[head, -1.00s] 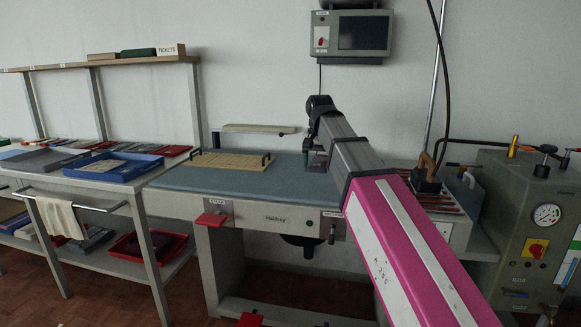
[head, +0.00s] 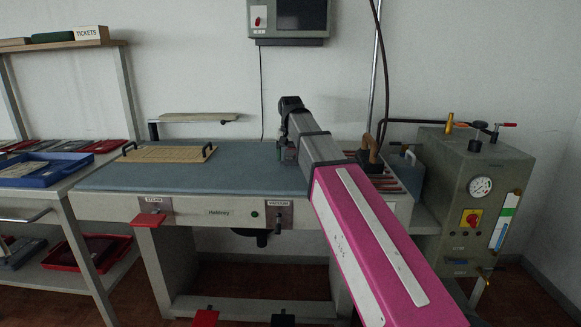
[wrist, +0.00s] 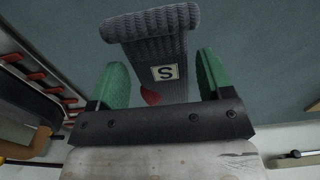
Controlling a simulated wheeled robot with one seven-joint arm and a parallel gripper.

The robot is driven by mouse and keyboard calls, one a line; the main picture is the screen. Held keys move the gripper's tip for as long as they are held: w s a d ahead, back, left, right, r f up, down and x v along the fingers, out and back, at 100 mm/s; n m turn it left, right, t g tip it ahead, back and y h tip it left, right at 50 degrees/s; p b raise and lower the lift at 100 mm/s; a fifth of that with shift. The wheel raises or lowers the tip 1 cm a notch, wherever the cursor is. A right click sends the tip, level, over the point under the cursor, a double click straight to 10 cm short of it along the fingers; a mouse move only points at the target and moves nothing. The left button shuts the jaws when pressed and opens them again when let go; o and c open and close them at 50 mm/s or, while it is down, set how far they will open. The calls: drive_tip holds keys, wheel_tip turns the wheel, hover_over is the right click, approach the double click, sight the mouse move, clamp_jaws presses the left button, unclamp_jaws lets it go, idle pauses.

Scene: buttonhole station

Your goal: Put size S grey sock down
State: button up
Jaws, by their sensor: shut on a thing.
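The grey sock (wrist: 158,50) is ribbed, with a white label marked S and a small red patch near its lower left edge. In the wrist view it sits between the green fingers of my gripper (wrist: 165,82), which is shut on it. The blue-grey ironing table surface (wrist: 250,50) lies behind and below it; I cannot tell whether the sock touches it. In the head view my gripper (head: 287,152) is over the right part of the table (head: 240,165), and the sock is hidden by my arm.
A wooden board with two handles (head: 165,154) lies on the table's left part. An iron (head: 370,155) stands on a red-barred rest at the right. A steam boiler (head: 465,185) stands further right. Blue tray (head: 45,177) is on the left bench. The table's middle is clear.

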sight(291, 172)
drive_tip(key=shift+w+d+f, duration=0.15)
drive_tip(key=shift+d+f, duration=0.05)
drive_tip(key=shift+f, duration=1.95)
drive_tip(key=shift+f, duration=0.1)
drive_tip(key=o, duration=0.9)
wheel_tip(291, 172, up, 12)
drive_tip(key=shift+r, duration=0.1)
